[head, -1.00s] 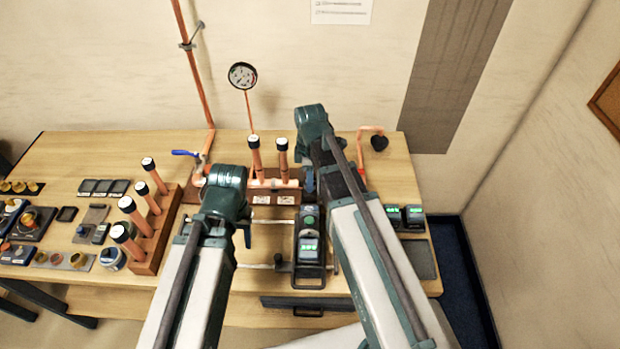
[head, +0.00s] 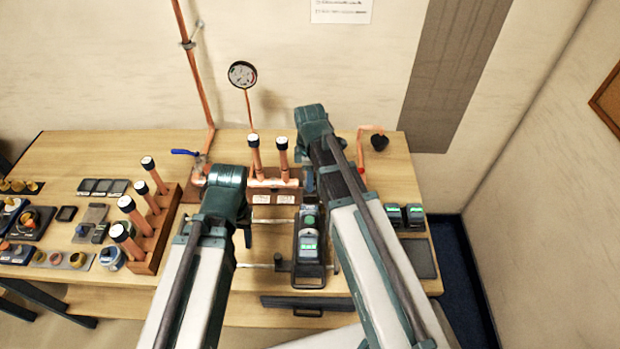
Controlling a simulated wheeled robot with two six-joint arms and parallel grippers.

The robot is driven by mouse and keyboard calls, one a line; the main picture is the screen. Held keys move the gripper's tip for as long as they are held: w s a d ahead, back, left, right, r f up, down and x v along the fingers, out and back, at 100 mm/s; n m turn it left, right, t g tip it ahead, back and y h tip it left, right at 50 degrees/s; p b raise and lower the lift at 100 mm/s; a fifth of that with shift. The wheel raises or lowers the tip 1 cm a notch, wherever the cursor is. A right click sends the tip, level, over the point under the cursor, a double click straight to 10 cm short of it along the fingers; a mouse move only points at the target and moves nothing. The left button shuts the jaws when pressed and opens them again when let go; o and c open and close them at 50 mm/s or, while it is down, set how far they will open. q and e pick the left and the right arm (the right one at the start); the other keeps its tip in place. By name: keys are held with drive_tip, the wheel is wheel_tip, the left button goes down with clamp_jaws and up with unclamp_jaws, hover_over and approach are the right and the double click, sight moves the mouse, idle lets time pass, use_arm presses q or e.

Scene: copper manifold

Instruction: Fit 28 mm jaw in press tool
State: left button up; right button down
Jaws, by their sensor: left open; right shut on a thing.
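The press tool (head: 308,246) is the dark body with a green button and a lit green display, near the middle of the bench in the head view. My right gripper (head: 309,183) is mostly hidden behind its own arm, at the far end of the press tool. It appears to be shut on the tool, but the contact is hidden. My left gripper (head: 246,237) is open, to the left of the press tool and apart from it. It is partly covered by its arm. I cannot make out the 28 mm jaw for certain.
A wooden block (head: 160,240) with upright copper tubes stands at the left. Small trays and parts (head: 65,259) lie further left. A brown fixture (head: 272,196) with two upright tubes stands behind the press tool. Two units with green displays (head: 403,215) are at the right.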

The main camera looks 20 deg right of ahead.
drive_tip(key=shift+f+b, duration=1.6)
drive_tip(key=shift+f, duration=0.05)
unclamp_jaws()
idle(0.4)
drive_tip(key=shift+r, duration=0.1)
wheel_tip(320, 180, up, 8)
drive_tip(key=p, duration=0.8)
idle(0.4)
idle(0.4)
